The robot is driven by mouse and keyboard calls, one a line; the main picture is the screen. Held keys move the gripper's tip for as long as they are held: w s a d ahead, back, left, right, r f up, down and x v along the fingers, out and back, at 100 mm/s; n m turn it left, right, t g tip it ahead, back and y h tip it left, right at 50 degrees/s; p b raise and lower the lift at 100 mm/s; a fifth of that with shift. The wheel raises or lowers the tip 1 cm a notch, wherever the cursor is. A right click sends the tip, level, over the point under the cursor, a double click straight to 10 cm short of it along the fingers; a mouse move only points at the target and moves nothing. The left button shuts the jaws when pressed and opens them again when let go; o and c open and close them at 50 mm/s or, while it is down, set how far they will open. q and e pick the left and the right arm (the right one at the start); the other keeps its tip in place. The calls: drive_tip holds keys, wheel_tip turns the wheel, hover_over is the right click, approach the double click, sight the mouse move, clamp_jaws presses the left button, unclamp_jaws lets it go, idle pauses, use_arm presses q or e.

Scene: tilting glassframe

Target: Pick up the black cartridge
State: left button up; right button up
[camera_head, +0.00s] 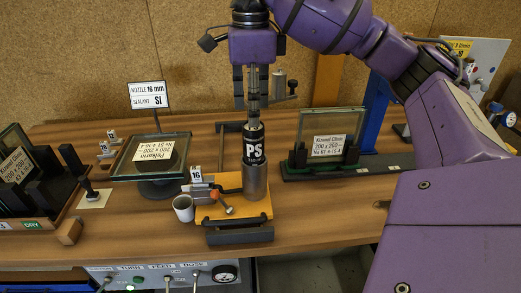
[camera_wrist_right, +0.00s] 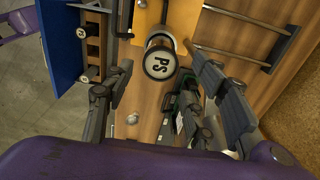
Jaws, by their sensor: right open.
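The black cartridge (camera_head: 254,143), with a white PS label, stands upright in a grey metal cylinder on the yellow-orange base (camera_head: 225,212). My right gripper (camera_head: 252,106) points down right above the cartridge, fingers spread and empty. In the wrist view the fingers of the right gripper (camera_wrist_right: 158,88) lie on either side of the cartridge top. Whether any finger touches it cannot be told. My left gripper is not in view.
A glass pane in a black stand (camera_head: 330,172) is to the right. Another pane lies on a round stand (camera_head: 160,188) to the left, near a sign (camera_head: 148,95).

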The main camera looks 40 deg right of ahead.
sight(254, 136)
drive_tip(key=shift+w+d, duration=0.1)
drive_tip(key=shift+d, duration=0.05)
drive_tip(key=shift+f, duration=0.3)
drive_tip(key=f, duration=0.4)
drive_tip(key=f+p, duration=0.1)
drive_tip(key=f, duration=0.2)
drive_tip(key=shift+s+a, duration=0.25)
drive_tip(key=shift+s, duration=0.1)
clamp_jaws()
